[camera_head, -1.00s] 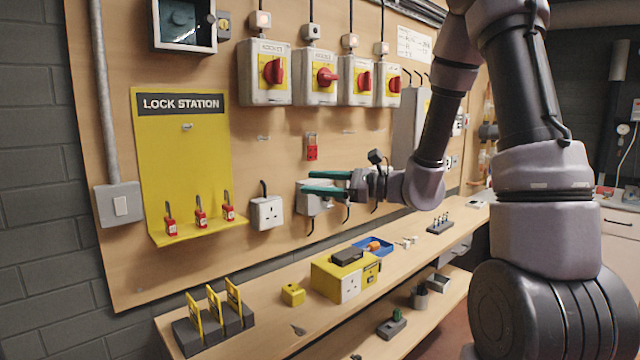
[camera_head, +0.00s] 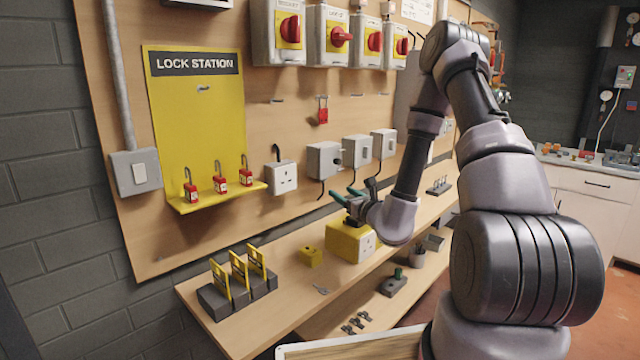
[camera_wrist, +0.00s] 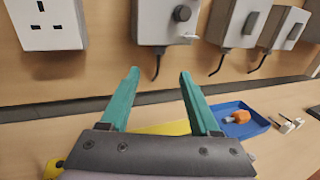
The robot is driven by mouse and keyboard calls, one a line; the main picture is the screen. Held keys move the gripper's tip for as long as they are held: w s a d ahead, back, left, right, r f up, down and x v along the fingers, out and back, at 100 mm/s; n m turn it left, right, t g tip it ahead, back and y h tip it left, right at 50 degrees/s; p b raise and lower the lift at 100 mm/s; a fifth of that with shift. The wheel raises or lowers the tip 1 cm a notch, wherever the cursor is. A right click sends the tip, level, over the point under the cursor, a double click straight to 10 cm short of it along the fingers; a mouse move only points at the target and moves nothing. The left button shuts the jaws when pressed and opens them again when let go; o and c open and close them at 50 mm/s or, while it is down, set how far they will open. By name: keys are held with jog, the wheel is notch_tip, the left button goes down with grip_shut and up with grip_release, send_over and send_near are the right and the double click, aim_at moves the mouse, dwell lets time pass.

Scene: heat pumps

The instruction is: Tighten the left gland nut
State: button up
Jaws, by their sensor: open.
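Three grey boxes hang in a row on the wooden board, each with a dark cable below. The left grey box (camera_head: 322,160) also shows at the top of the wrist view (camera_wrist: 152,22). My gripper (camera_head: 345,193) has teal fingers, is open and empty, and hovers below the boxes, over the yellow box on the bench. In the wrist view, its fingertips (camera_wrist: 159,73) are apart from the left box.
A white socket (camera_head: 284,177) is left of the boxes. Below my gripper is the yellow box (camera_head: 345,243) on the wooden bench (camera_head: 290,285). A blue tray (camera_wrist: 250,118) with an orange item lies right of the fingers. A yellow lock station (camera_head: 196,130) stands further left.

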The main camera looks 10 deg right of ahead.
aim_at(325, 181)
jog(key=x, duration=1)
jog(key=shift+w+a, duration=0.15)
jog(key=shift+w, duration=0.05)
grip_shut()
